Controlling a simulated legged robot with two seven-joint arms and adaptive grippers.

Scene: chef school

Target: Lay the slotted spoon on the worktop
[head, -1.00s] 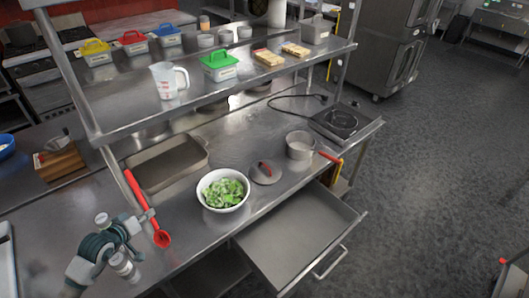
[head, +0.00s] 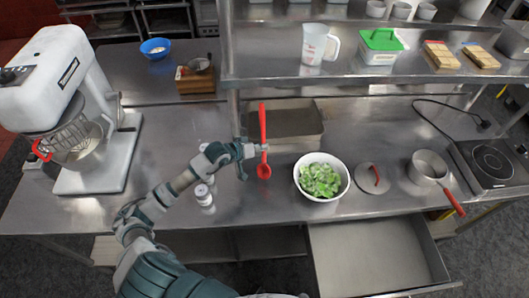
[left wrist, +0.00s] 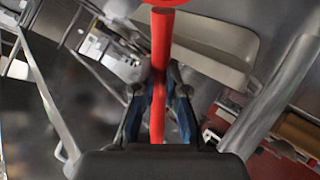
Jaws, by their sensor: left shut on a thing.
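The red slotted spoon (head: 263,125) is in my left gripper (head: 262,148), which is shut on its handle. In the head view the spoon runs up and down the picture, bowl end towards me, above or at the worktop between the mixer and the white bowl. I cannot tell whether it touches the steel worktop (head: 165,135). In the left wrist view the red handle (left wrist: 159,65) passes between the two fingers (left wrist: 159,100). My right gripper is not in view.
A white bowl of greens (head: 321,177) is right of the spoon, with a steel tray (head: 285,122) behind. Shaker-like jars (head: 203,194) stand by my left forearm. A mixer (head: 95,150) is at left. An open drawer (head: 375,255) juts out in front. The worktop beside the mixer is clear.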

